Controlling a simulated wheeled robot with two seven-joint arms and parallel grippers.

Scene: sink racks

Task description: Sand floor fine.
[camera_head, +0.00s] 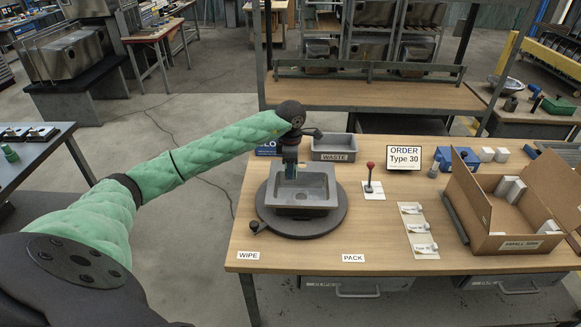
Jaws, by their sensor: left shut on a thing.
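A grey metal sink (325,187) sits on a round dark turntable (332,222) on the wooden bench. My left gripper (290,172) points down over the sink's back left part. It is shut on a small blue-green thing, mostly hidden by the gripper; I cannot tell whether it touches the sink floor. The sink floor (306,196) shows only in part, and its finish is too small to judge. A sign (404,158) reads "ORDER Type 30". My right gripper is out of view.
A grey waste bin (333,148) stands behind the sink. A red-knobbed lever (370,178) and a card strip (417,231) are to the right. An open cardboard box (490,238) holds white blocks. The bench front near the "WIPE" and "PACK" labels is clear.

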